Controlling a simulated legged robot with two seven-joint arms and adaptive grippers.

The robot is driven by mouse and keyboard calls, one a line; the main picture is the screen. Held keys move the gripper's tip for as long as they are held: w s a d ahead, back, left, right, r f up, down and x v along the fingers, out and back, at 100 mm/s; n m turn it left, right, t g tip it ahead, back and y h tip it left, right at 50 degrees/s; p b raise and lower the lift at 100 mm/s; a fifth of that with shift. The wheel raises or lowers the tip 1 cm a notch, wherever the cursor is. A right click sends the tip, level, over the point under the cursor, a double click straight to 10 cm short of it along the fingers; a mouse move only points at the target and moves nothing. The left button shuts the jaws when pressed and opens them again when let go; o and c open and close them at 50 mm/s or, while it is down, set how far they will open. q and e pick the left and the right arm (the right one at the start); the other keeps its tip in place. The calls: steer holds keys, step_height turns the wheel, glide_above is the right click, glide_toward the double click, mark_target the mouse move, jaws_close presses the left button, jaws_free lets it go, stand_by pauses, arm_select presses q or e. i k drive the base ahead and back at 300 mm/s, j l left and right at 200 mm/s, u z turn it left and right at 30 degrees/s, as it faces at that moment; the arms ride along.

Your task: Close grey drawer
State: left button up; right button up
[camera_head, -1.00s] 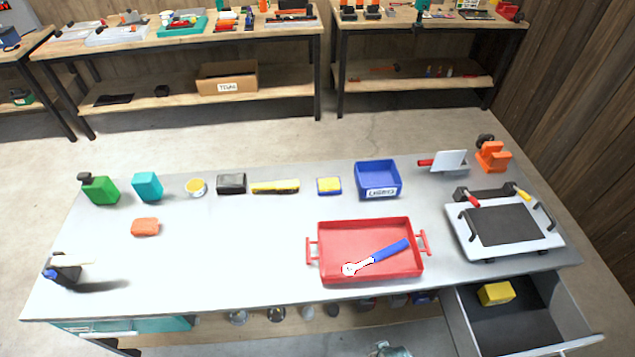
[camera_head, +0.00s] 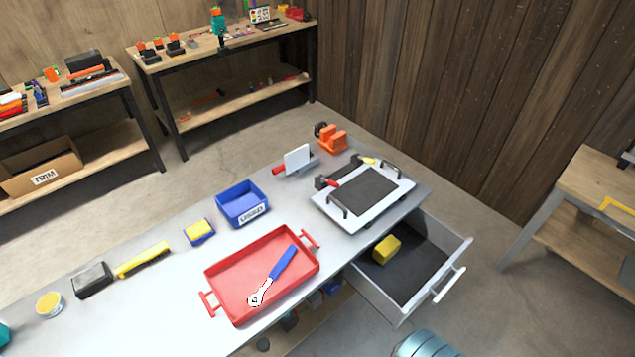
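The grey drawer (camera_head: 455,252) is pulled open from under the right end of the grey table. Its light bar handle (camera_head: 449,285) is on the outer front face, facing right. A yellow block (camera_head: 386,249) lies inside on the dark drawer floor, near the table side. Neither of my grippers shows in the head view, so their state is hidden.
On the table (camera_head: 185,308) are a red tray (camera_head: 213,269) holding a blue-handled wrench (camera_head: 272,275), a blue bin (camera_head: 242,203) and a white-framed board (camera_head: 401,190) above the drawer. Bare floor (camera_head: 497,310) lies right of the drawer. A wooden bench (camera_head: 590,190) stands at far right.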

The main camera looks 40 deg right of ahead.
mark_target(430, 249)
steer(key=z, duration=0.5)
steer(key=k+z, duration=0.1)
steer(key=z, duration=1.35)
steer(key=k+l+z, duration=0.1)
steer(key=z, duration=0.4)
